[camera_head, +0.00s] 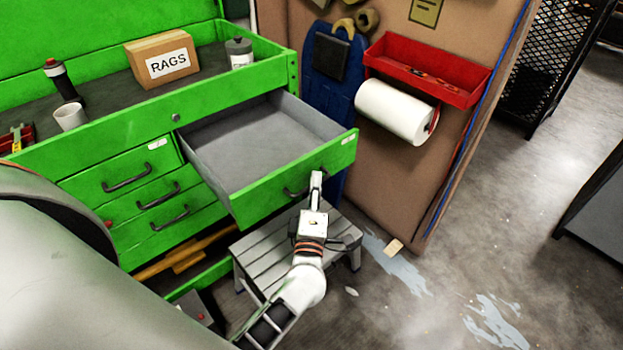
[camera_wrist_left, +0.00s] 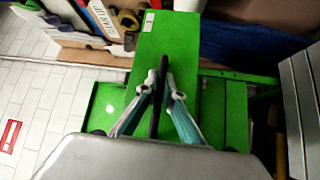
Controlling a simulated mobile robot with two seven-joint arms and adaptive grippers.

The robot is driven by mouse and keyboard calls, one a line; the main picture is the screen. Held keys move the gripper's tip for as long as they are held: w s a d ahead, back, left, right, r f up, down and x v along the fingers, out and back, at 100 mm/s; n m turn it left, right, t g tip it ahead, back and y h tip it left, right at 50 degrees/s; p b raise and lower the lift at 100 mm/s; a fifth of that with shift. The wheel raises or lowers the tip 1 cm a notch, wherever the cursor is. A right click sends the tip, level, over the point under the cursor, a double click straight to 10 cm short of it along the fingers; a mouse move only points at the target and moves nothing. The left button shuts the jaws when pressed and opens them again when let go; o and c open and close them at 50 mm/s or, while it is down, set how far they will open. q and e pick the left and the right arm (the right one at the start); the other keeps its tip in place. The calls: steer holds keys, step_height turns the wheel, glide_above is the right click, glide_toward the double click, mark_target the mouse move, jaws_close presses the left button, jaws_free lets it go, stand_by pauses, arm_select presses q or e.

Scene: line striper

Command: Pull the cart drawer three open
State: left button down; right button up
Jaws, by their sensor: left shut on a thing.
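The green cart (camera_head: 150,105) has one wide drawer (camera_head: 265,195) on its right side standing far out, and its empty grey inside shows. A small white label sits near the right end of its front, too small to read. My left gripper (camera_head: 316,184) is at the dark bar handle (camera_head: 293,191) on this drawer's front. In the left wrist view the gripper (camera_wrist_left: 160,88) has its two fingers shut on the dark handle (camera_wrist_left: 155,122), with the green drawer front (camera_wrist_left: 165,45) behind. My right gripper is not in view.
Several shut drawers (camera_head: 150,190) are stacked to the left. A grey step stool (camera_head: 265,255) stands below the open drawer. A RAGS box (camera_head: 165,60), bottles and a white mug (camera_head: 70,116) stand on the cart top. A paper roll (camera_head: 393,110) hangs right; the floor (camera_head: 450,270) there is mostly free.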

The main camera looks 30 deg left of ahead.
arm_select(q)
steer(key=c, duration=2.4)
jaws_free()
steer(key=shift+c, duration=0.2)
steer(key=shift+s, duration=0.15)
steer(key=v, duration=0.7)
steer(key=shift+s+d+f, duration=0.1)
steer(key=shift+d, duration=0.1)
